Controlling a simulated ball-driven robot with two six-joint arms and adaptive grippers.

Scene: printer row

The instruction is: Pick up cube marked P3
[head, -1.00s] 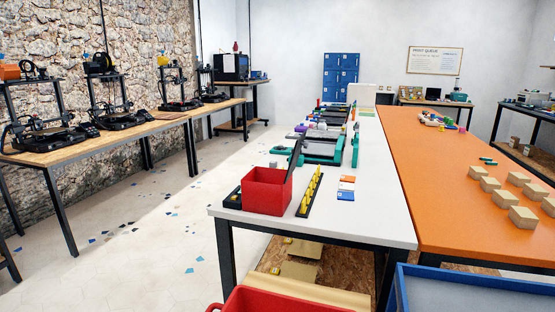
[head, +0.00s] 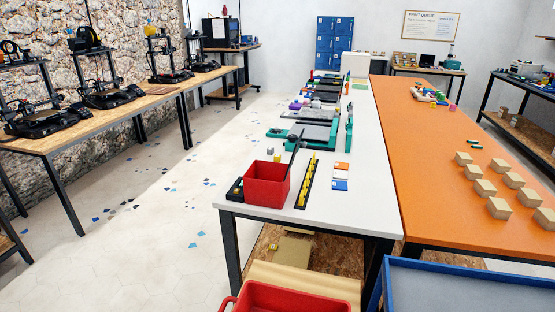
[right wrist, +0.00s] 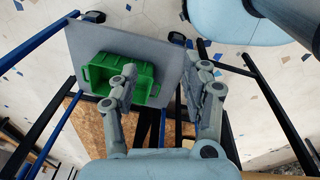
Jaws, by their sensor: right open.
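No mark P3 can be read on any cube in these views. Several tan blocks (head: 499,208) stand on the orange table (head: 420,190) at the right of the head view. Small light cubes (head: 277,157) sit behind the red box (head: 266,185) on the white table (head: 365,215); their faces are too small to read. My right gripper (right wrist: 166,82) shows in the right wrist view, its two fingers apart with nothing between them. A green crate (right wrist: 95,68) on a grey board lies beyond its left finger. My left gripper is in neither view.
A black strip with yellow pieces (head: 308,180) and flat coloured tiles (head: 341,176) lie beside the red box. A blue-rimmed tray (head: 470,268) and a red bin (head: 295,298) are close in front. Printers (head: 104,92) line the left wall. The floor between is open.

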